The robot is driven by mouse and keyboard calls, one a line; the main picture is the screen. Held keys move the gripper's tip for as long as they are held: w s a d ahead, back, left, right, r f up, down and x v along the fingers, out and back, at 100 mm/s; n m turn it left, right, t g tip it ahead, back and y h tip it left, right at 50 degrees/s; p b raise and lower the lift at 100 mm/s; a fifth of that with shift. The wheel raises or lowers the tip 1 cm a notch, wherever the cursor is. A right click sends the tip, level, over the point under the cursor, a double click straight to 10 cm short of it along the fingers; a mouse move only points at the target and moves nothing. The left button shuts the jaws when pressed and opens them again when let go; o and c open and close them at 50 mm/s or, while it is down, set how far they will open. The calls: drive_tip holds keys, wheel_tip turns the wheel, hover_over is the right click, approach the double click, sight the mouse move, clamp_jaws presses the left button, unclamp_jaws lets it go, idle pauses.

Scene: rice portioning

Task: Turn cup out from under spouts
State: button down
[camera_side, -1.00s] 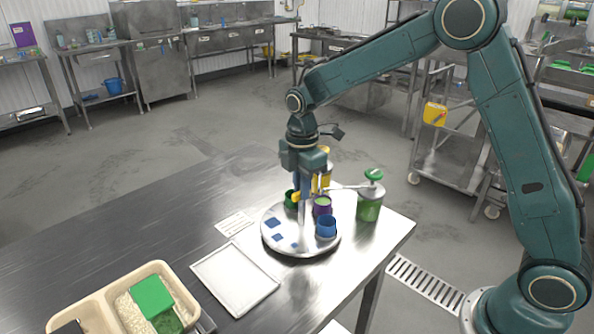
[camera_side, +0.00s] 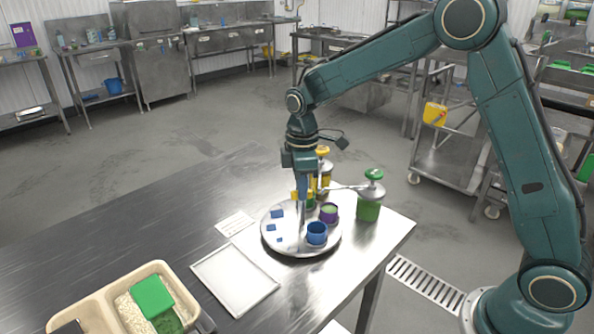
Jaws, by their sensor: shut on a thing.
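A round metal turntable (camera_side: 290,250) stands near the table's right end. A blue cup (camera_side: 317,234) is on its front right. A purple cup (camera_side: 329,212) with pale green contents is on its right. A yellow cup (camera_side: 294,196) shows partly behind my gripper; another, green one beside it is mostly hidden. My gripper (camera_side: 303,206) points straight down over the turntable's middle, shut on what looks like its centre post, mostly hidden by the fingers. A green-topped dispenser (camera_side: 368,211) stands at the right, its spout reaching over the turntable. A yellow-topped dispenser (camera_side: 325,181) stands behind.
Several blue squares (camera_side: 277,213) mark the turntable's left side. A white card (camera_side: 235,223) and an empty metal tray (camera_side: 202,271) lie to the left. A cream tub (camera_side: 158,266) with rice and a green block is front left. The table's back left is clear.

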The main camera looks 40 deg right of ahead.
drive_tip(key=shift+r+m, duration=0.1)
drive_tip(key=shift+m, duration=3.4)
drive_tip(key=c, duration=1.5)
unclamp_jaws()
drive_tip(key=shift+o, duration=0.2)
drive_tip(key=shift+r, duration=0.1)
wheel_tip(320, 180, up, 14)
drive_tip(key=shift+f, duration=0.2)
drive_tip(key=shift+s, duration=0.1)
